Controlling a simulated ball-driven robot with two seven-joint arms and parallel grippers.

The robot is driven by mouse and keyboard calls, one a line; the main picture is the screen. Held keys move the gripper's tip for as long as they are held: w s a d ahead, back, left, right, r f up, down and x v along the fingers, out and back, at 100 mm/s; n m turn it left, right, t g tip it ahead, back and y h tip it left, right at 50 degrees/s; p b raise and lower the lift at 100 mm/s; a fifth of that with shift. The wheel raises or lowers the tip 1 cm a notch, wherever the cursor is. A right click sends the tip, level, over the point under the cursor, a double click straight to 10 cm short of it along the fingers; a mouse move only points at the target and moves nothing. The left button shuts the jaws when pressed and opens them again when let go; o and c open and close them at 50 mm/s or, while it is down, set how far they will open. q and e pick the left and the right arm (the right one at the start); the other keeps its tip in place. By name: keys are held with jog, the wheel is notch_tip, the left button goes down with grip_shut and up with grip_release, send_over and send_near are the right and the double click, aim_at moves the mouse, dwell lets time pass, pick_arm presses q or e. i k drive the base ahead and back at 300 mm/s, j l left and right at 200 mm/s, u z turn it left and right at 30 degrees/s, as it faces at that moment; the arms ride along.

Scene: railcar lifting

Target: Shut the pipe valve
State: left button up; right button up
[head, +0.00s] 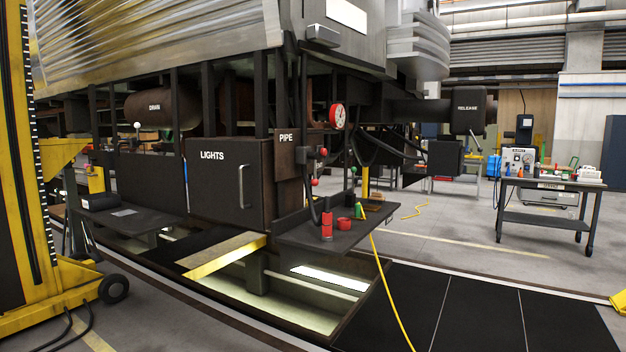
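A dark panel labelled PIPE (287,152) stands on the railcar's underframe, right of the LIGHTS box. Beside it is a small dark valve fitting (306,155) with a red knob (323,152) at its right. Another red end (315,182) shows just below. I cannot tell which of these is the valve handle, or whether the valve is open or shut. A round red-rimmed gauge (338,117) is above and to the right. Neither of my grippers is in view.
A dark shelf (300,236) below the panel holds red parts (327,222). A yellow hose (382,275) hangs from it to the floor. A lit pit (290,305) lies under the railcar. A yellow lifting column (30,180) stands left; a work table (550,184) stands right.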

aim_at(315, 170)
jog(key=i, duration=0.25)
jog(key=i+l+z, duration=0.15)
jog(key=i+l, duration=0.9)
jog(key=i, duration=0.1)
